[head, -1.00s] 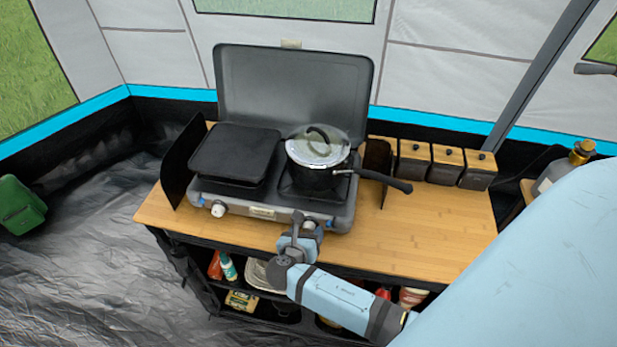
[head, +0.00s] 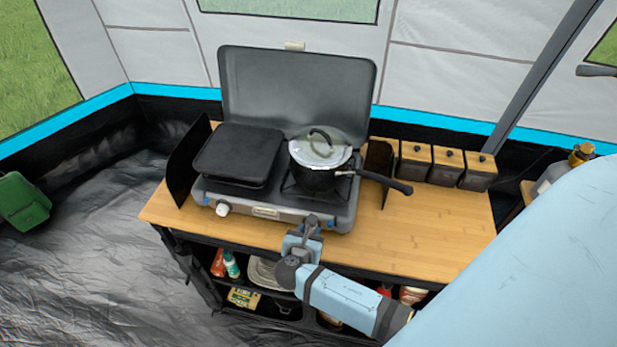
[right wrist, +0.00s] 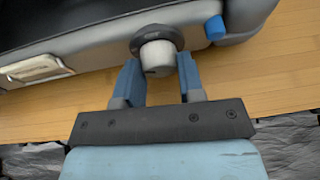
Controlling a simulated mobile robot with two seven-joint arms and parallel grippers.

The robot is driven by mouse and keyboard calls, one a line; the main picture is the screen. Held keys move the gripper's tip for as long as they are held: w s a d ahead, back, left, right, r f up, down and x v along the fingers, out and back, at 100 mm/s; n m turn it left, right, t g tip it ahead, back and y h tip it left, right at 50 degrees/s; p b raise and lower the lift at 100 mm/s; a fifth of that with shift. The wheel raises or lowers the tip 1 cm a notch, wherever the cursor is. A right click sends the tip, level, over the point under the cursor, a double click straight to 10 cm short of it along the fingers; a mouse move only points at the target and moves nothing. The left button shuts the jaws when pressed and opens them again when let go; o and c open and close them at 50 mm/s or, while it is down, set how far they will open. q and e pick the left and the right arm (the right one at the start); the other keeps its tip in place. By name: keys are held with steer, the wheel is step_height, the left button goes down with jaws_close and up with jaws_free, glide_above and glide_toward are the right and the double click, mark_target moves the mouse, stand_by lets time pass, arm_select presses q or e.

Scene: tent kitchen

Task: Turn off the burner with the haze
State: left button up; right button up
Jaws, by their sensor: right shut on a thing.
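The two-burner camp stove (head: 265,213) stands open on the wooden counter. A black pot with a glass lid (head: 320,147) sits on the right burner, and a faint haze shows around its lid. A black griddle (head: 237,153) covers the left burner. The left knob (head: 222,208) is white and uncovered. My right gripper (head: 308,230) is at the stove's front, hiding the right knob in the head view. In the right wrist view its blue fingers (right wrist: 158,78) are shut on the white right knob (right wrist: 157,56), one on each side. My left gripper is out of view.
The pot's handle (head: 388,182) sticks out to the right over the counter (head: 440,230). Several dark canisters with wooden lids (head: 447,163) stand at the back right. Shelves under the counter hold bottles and packages. The counter's right front is clear.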

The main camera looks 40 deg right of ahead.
steer(key=shift+d+m+t+y, duration=0.15)
steer(key=shift+m+t+y, duration=0.5)
steer(key=shift+m, duration=0.75)
steer(key=shift+t, duration=0.25)
steer(key=o, duration=0.9)
